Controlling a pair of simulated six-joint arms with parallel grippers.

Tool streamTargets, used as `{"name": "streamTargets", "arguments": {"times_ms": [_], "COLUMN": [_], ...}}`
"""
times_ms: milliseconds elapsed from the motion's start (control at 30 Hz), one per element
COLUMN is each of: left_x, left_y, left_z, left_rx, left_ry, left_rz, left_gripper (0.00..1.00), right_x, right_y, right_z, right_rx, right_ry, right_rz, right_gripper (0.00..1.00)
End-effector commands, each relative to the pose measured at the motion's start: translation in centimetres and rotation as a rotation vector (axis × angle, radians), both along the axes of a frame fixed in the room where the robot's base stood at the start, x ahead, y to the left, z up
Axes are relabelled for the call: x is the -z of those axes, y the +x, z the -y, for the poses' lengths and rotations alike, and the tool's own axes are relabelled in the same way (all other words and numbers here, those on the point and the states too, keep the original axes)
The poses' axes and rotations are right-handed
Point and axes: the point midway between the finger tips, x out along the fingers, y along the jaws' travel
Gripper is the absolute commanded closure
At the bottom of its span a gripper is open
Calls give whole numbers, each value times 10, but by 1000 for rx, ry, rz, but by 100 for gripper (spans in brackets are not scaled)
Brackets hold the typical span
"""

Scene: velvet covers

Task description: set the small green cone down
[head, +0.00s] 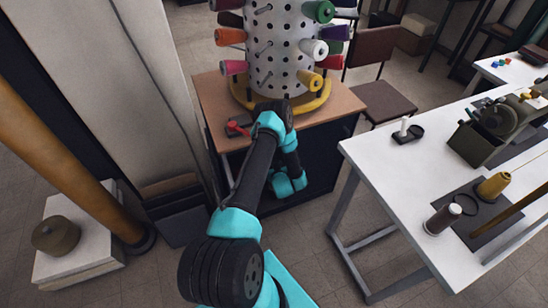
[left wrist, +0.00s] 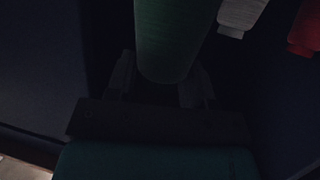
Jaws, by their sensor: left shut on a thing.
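The small green cone (left wrist: 170,35) is upright in the left wrist view, its lower end between the fingers of my left gripper (left wrist: 160,80). The gripper is shut on it. The picture is dark, so what lies under the cone is hard to tell. In the head view my arm bends over the wooden table top and down in front of the dark cabinet. The fingers and the held cone are hidden there. My right gripper is in neither view.
A white cone (left wrist: 240,12) and a red cone (left wrist: 305,28) are beyond, to the right. A perforated white drum (head: 283,50) with coloured cones stands on the wooden table (head: 340,105). A white workbench (head: 385,160) with a machine (head: 485,130) and spools is at right.

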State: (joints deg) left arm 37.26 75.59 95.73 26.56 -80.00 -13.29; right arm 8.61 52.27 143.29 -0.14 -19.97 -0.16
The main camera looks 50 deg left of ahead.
Motion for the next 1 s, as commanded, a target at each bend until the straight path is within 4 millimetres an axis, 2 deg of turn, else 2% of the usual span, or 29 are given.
{"name": "streamTargets", "arguments": {"times_ms": [200, 400, 767, 900, 1000], "left_x": [4, 7, 7, 8, 24], "left_y": [28, 47, 49, 55, 53], "left_z": [-37, -59, -62, -69, -68], "left_rx": [-3, 0, 0, -1, 0], "left_ry": [3, 1, 0, 1, -2], "left_rz": [4, 2, 0, 3, -1], "left_gripper": [79, 79, 79, 79, 79], "right_x": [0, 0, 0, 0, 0], "right_y": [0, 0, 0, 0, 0], "right_z": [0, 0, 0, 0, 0], "right_rx": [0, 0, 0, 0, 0], "right_ry": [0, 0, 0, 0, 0], "right_rz": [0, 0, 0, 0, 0], "right_gripper": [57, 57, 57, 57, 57]}}
